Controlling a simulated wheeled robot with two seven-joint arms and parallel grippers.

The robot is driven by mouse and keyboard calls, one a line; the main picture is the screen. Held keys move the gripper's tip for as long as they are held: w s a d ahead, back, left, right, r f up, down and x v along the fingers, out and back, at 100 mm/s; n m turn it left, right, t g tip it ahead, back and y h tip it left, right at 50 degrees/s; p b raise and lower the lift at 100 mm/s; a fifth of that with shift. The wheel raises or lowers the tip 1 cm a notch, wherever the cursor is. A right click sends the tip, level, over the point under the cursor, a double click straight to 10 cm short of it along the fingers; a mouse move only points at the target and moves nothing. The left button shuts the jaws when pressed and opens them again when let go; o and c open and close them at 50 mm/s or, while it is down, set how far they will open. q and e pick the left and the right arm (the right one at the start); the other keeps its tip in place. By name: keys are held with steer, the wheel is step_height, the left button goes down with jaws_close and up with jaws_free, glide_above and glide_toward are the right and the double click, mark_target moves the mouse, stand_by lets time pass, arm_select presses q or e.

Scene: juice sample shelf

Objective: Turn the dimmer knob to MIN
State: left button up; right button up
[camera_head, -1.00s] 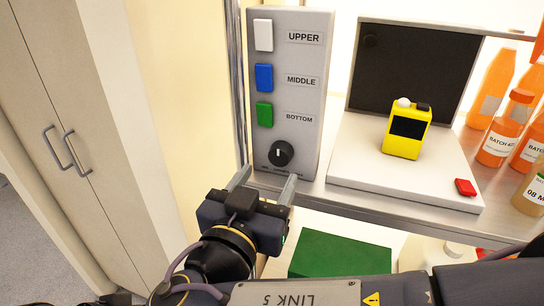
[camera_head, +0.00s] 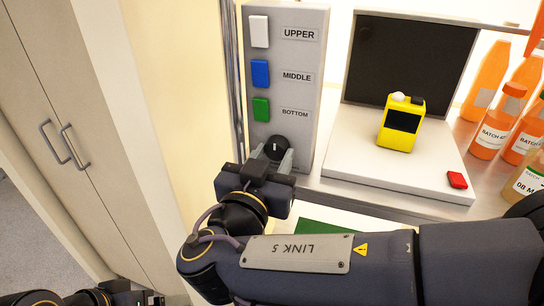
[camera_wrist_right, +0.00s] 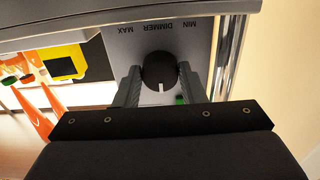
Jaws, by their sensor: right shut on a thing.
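The black dimmer knob (camera_head: 276,146) is at the bottom of the grey control panel (camera_head: 310,105). Its white pointer line points up, toward the green button. In the wrist view the knob (camera_wrist_right: 159,68) is between both fingers of my right gripper (camera_wrist_right: 158,80), which is shut on it. That view is upside down: MIN (camera_wrist_right: 201,25) reads at the right of the DIMMER label and MAX at the left. In the head view my right gripper (camera_head: 272,156) reaches the knob from below and hides the labels.
White, blue and green buttons (camera_head: 261,109) sit above the knob. A metal post (camera_head: 232,90) stands left of the panel. To the right are a white device (camera_head: 350,165) with a yellow gadget (camera_head: 401,123) and red button, and several orange bottles (camera_head: 493,130).

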steer(key=shift+f+b, duration=0.15)
steer(key=shift+b, duration=0.3)
steer(key=n+b, duration=0.3)
steer(key=b, duration=0.2)
steer(key=shift+f+b, duration=0.2)
steer(key=shift+b, duration=0.2)
steer(key=n, duration=0.1)
steer(key=n+b, duration=0.1)
steer(key=shift+r+n, duration=0.25)
steer(key=shift+n, duration=0.15)
steer(key=n+b, duration=0.1)
steer(key=n, duration=0.2)
steer(key=shift+r+n, duration=0.1)
steer(key=shift+n, duration=0.3)
steer(key=n, duration=0.2)
steer(key=shift+d+r+n, duration=0.1)
steer(key=shift+n, duration=0.3)
steer(key=n+p, duration=0.1)
steer(key=n, duration=0.2)
steer(key=shift+n, duration=0.3)
steer(key=n+p, duration=0.3)
steer(key=n, duration=0.1)
steer(key=shift+r, duration=0.15)
steer(key=shift+n+p, duration=0.9)
steer(key=shift+n, duration=1)
